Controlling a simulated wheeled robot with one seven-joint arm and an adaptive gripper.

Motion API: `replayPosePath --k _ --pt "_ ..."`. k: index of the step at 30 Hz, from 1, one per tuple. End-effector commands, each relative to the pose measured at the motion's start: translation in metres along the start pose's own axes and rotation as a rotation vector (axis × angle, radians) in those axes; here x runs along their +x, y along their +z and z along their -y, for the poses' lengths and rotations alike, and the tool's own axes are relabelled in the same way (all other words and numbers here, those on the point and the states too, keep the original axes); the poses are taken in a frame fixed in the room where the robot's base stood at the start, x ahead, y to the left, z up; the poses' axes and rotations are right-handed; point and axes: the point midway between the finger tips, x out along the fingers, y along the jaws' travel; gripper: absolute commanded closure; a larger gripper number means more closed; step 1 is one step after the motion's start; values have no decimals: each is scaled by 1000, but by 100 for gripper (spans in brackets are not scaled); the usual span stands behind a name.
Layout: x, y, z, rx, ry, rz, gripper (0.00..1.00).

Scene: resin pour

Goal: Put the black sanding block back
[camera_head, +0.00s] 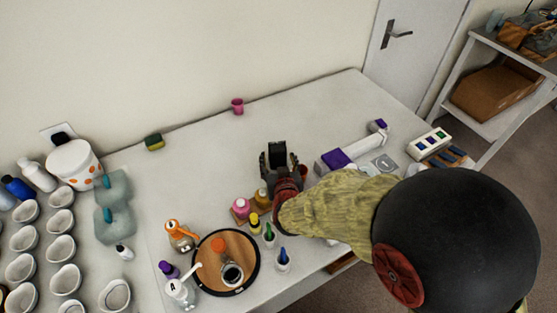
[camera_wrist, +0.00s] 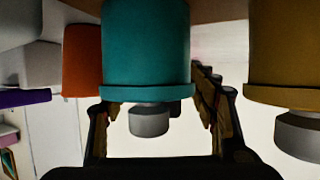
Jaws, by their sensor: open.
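My gripper (camera_head: 279,158) is over the middle of the table in the head view, beyond a group of small bottles. In the wrist view my gripper (camera_wrist: 164,108) has its two fingers wide apart. A teal cylinder (camera_wrist: 146,50) with a grey end (camera_wrist: 149,120) shows between the fingers; I cannot tell that either finger touches it. A black squarish shape shows at the gripper's end in the head view; I cannot tell whether it is the sanding block or part of my gripper. I cannot pick out the black sanding block for sure in either view.
Small bottles, one pink (camera_head: 241,207), stand close by my gripper. A round wooden tray (camera_head: 211,254) holds a jar. A pink cup (camera_head: 237,106) and a sponge (camera_head: 154,142) lie at the back. A white tray (camera_head: 427,144) lies at the right. The table's back middle is clear.

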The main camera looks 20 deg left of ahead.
Motion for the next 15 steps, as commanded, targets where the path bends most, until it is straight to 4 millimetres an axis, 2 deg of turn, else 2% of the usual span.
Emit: replayPosePath --k 5,8,15 --pt "-8 -4 0 0 -1 0 42" --pt "-24 -5 0 -1 -1 -1 42" --pt "-74 -6 1 0 -3 -2 42"
